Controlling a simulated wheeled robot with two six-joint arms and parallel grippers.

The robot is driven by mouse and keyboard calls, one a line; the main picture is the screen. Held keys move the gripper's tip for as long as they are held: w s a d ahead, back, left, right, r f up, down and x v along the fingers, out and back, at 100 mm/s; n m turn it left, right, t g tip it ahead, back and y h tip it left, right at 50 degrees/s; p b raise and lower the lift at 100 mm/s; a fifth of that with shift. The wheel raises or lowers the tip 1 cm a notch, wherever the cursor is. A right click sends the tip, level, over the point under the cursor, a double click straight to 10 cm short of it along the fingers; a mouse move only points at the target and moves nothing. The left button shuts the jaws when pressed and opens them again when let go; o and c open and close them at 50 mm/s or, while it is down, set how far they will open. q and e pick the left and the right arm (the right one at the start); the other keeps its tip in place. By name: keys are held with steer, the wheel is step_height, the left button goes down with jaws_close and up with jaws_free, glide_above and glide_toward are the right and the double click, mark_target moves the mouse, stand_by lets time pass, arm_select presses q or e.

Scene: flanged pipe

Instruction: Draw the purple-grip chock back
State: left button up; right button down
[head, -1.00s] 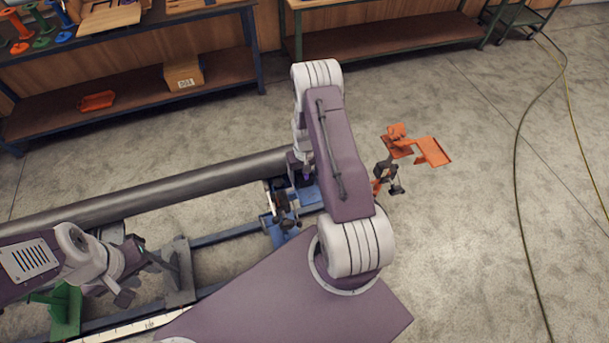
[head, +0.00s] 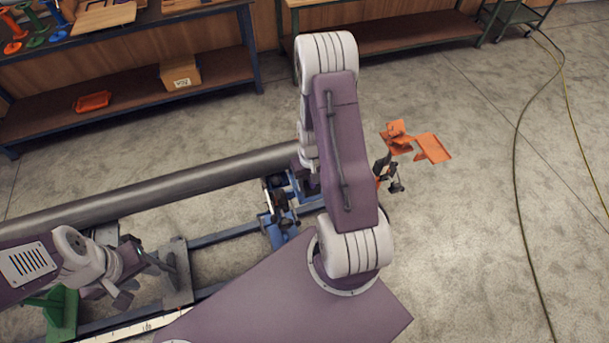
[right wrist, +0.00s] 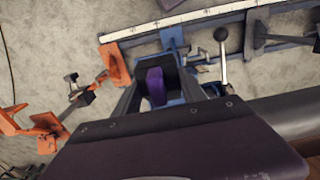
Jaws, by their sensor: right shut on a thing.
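The purple grip (right wrist: 156,88) of the chock shows in the right wrist view, between the fingers of my right gripper (right wrist: 157,92), which is shut on it. The chock sits at a blue stand (right wrist: 187,88) by the pipe's end; its wedge is hard to make out. In the head view my right arm hides the grip and the right gripper. The grey pipe (head: 150,188) lies lengthwise at the left. My left gripper (head: 143,281) is at the lower left, in front of the pipe, with its fingers apart and nothing seen between them.
An orange bracketed stand (head: 415,143) is right of my right arm. A blue rail frame (head: 215,238) with a grey support (head: 178,270) and a green support (head: 62,312) runs below the pipe. A workbench (head: 130,105) stands behind. The floor at right is clear apart from cables.

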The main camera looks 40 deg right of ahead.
mark_target(306, 179)
steer(key=s+a+r+b, duration=0.1)
steer(key=s+a+r, duration=0.1)
steer(key=s+r, duration=0.35)
steer(key=w+d+f, duration=0.1)
steer(key=w+f, duration=0.1)
steer(key=w, duration=0.1)
steer(key=w+d+f+b, duration=0.1)
steer(key=w, duration=0.1)
steer(key=shift+w+d+f, duration=0.2)
steer(key=shift+d, duration=0.15)
steer(key=w+f, duration=0.1)
steer(key=w, duration=0.1)
steer(key=w+d+f+b, duration=0.1)
steer(key=w+f, duration=0.1)
steer(key=shift+w+f, duration=0.1)
steer(key=shift+f, duration=0.05)
steer(key=shift+a+f, duration=0.2)
steer(key=shift+f, duration=0.05)
steer(key=shift+s+a, duration=0.1)
steer(key=shift+s, duration=0.2)
steer(key=shift+f+b, duration=0.1)
steer(key=shift+b, duration=0.25)
steer(key=shift+f+b, duration=0.9)
steer(key=shift+f, duration=0.2)
steer(key=shift+f, duration=0.25)
